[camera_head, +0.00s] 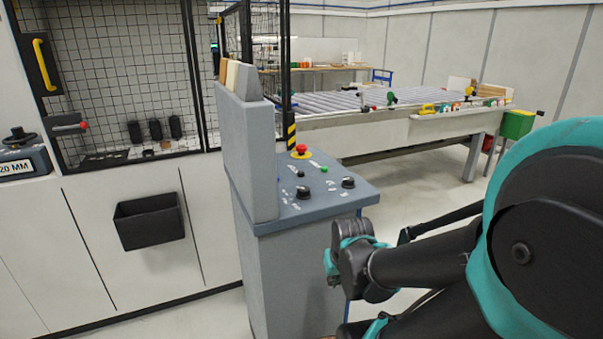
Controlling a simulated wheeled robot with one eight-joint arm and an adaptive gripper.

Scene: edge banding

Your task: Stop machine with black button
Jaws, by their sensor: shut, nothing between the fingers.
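The black button (300,174) is a small dark cap on the sloped blue-grey top of the control console (335,200), in the middle of the head view. It sits to the left of a small green button (324,169) and in front of a red mushroom button (301,148) on a yellow base. Two larger black knobs (303,192) (348,182) are nearer the front edge. My black and teal arm reaches in from the right. Its visible wrist part is to the right of the console, apart from the buttons. I cannot make out my gripper's fingers.
A tall grey upright panel (248,150) rises along the console's left side. A black bin (148,221) hangs on the white machine front at left. Behind stand a roller table (400,122) and a green box (517,124). Open floor lies behind the console at right.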

